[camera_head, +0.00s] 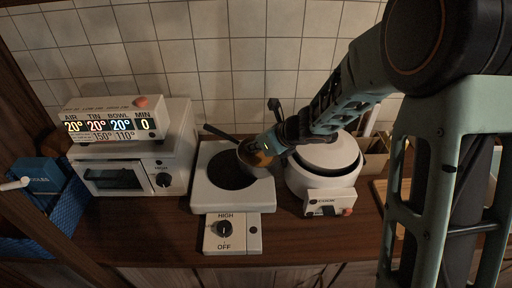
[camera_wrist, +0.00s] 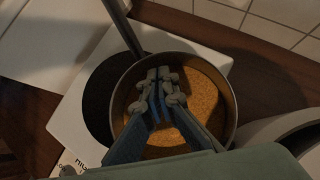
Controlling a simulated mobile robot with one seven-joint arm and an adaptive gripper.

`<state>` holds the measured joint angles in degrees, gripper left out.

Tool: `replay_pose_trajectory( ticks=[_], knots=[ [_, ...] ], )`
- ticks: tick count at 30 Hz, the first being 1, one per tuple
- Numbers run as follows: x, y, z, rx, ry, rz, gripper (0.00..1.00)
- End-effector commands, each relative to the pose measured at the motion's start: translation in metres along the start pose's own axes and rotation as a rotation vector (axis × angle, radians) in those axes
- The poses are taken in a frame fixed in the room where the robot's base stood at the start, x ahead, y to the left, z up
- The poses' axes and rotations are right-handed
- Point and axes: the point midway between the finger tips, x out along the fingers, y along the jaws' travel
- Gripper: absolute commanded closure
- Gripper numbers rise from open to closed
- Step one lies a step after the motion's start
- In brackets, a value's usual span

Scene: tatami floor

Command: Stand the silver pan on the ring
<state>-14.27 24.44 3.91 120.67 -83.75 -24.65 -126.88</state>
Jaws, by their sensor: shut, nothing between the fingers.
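The silver pan (camera_head: 243,158) is at the right part of the hotplate in the head view, its dark handle pointing back left. In the wrist view the pan (camera_wrist: 203,62) holds an orange-brown grainy filling. The ring (camera_head: 229,174) is a black disc on the white hotplate. In the wrist view the pan covers the ring's right side, and a dark crescent of the ring (camera_wrist: 96,100) shows at left. I cannot tell whether the pan touches it. My gripper (camera_wrist: 164,82) is shut and empty, its fingertips over the pan's inside; it also shows in the head view (camera_head: 262,152).
A white cooker (camera_head: 324,160) with a lid stands close right of the hotplate. A toaster oven (camera_head: 128,170) with a display box on top stands left. The hotplate's knob panel (camera_head: 232,234) faces front. A blue box (camera_head: 42,178) is far left. A tiled wall is behind.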

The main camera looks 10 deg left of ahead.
Motion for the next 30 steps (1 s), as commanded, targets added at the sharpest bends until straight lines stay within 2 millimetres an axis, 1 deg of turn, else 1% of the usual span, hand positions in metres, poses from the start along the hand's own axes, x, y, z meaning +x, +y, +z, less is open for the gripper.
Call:
replay_pose_trajectory(
  ticks=[8,12,15,30],
  knots=[
    [0.002,0.0,0.002,-0.001,0.0,0.001,1.0],
    [0.013,0.001,0.012,-0.002,0.0,0.004,1.0],
    [0.018,0.001,0.017,-0.002,0.0,0.002,1.0],
    [0.018,0.002,0.018,0.0,0.0,0.0,1.0]
  ],
)
